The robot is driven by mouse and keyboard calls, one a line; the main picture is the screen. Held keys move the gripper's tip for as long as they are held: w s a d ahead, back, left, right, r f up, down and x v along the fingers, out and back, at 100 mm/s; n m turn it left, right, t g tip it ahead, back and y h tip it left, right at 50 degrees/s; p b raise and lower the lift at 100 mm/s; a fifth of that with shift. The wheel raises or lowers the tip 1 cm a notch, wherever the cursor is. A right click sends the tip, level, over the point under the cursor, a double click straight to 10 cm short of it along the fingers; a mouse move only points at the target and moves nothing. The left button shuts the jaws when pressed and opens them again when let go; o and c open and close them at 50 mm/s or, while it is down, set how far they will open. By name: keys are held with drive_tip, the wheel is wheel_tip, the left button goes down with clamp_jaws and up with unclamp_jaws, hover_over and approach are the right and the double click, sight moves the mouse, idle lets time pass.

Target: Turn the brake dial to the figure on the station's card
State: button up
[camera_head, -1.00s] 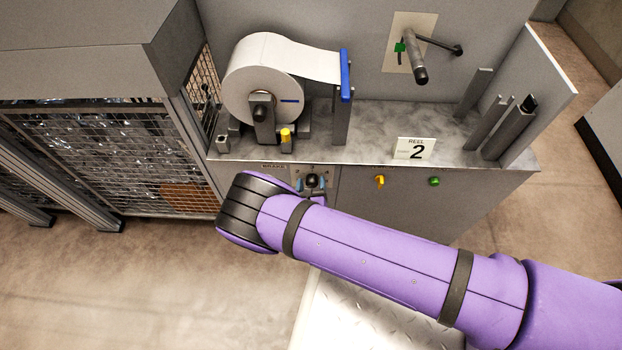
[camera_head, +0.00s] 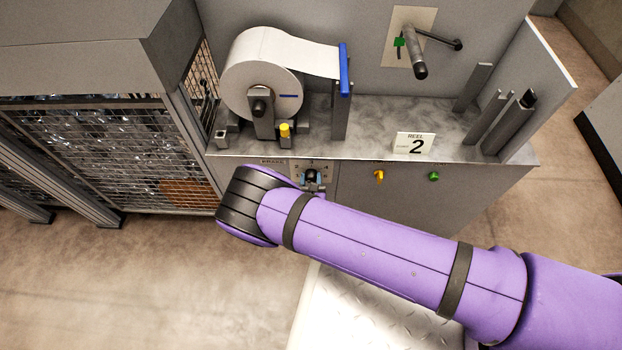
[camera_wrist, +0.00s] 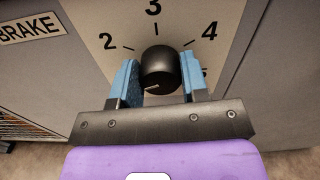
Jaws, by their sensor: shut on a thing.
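The brake dial (camera_wrist: 160,64) is a round black knob on a pale plate in the wrist view. The figures 2, 3, 4 and 5 show around it. A short pale mark on the knob points to the lower left, toward my left finger. Any figure there is hidden. My gripper (camera_wrist: 160,78) is shut on the knob, one blue pad on each side.
A "BRAKE" label (camera_wrist: 28,30) is left of the dial plate. A yellow knob (camera_head: 379,176) and a green button (camera_head: 434,176) are to the right on the front panel. A white paper reel (camera_head: 258,75) stands above on the metal ledge (camera_head: 370,125). A mesh cage (camera_head: 110,150) is at left.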

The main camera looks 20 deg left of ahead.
drive_tip(key=m, duration=0.5)
drive_tip(key=shift+d+f+m, duration=0.1)
drive_tip(key=shift+m, duration=2.2)
drive_tip(key=shift+s, duration=0.1)
drive_tip(key=o, duration=0.9)
drive_tip(key=shift+o, duration=0.2)
